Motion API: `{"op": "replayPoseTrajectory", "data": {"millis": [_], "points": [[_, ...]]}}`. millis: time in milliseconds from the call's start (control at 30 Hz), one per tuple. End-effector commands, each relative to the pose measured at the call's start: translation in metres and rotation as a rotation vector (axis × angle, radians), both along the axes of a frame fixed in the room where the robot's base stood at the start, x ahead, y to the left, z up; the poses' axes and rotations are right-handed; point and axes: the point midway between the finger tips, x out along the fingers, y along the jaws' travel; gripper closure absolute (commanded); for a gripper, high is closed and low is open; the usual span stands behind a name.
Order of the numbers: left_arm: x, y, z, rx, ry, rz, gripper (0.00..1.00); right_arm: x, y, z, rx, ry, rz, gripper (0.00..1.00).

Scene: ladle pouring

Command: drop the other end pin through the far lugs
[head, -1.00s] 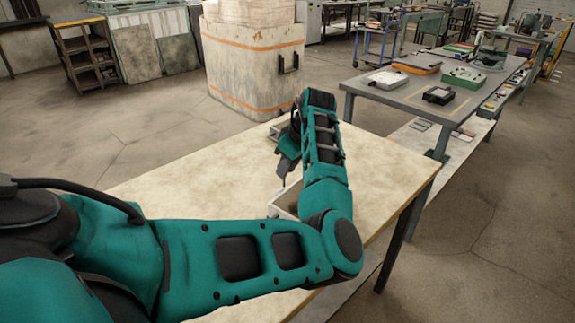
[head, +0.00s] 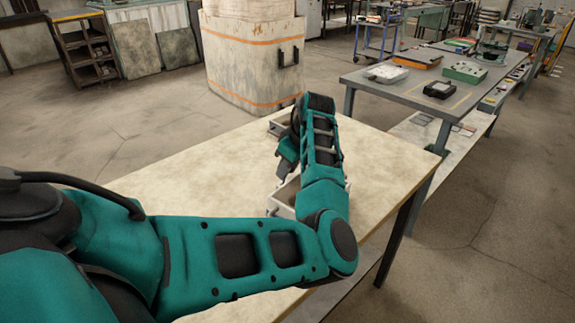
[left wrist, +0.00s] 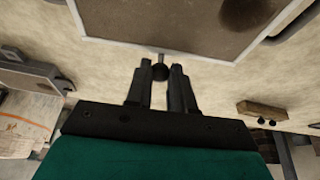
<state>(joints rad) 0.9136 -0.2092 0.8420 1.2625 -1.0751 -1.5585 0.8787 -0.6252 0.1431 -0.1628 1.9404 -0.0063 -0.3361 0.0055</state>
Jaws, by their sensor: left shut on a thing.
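In the left wrist view my left gripper (left wrist: 160,75) is shut on a small pin (left wrist: 159,71). The pin has a dark round head, and a thin shaft shows beyond the fingertips. The pin lies close to the edge of a light-rimmed box (left wrist: 135,45) with a grey-brown inside. In the head view my left gripper (head: 281,172) hangs over the table beside the near box (head: 274,212), which my forearm partly hides. The pin is too small to make out there. I cannot make out the far lugs in either view. My right gripper is not in view.
A far box (head: 277,128) stands at the table's back edge, partly behind my arm. The pale tabletop (head: 200,180) is clear on the left.

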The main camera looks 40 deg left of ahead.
Motion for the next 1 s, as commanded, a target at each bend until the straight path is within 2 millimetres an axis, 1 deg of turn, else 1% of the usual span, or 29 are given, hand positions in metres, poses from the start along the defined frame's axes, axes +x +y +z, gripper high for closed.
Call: {"op": "replayPoseTrajectory", "data": {"millis": [400,733,767,1000], "points": [[0.0,0.0,-0.011,0.0,0.001,0.0,0.92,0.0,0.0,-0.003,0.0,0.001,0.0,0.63],[0.0,0.0,-0.013,0.0,0.001,0.0,0.92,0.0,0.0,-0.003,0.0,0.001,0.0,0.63],[0.0,0.0,-0.013,0.0,0.001,0.0,0.76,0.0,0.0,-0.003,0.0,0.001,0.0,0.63],[0.0,0.0,-0.012,0.0,0.0,0.001,0.53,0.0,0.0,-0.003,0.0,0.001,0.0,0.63]]}}
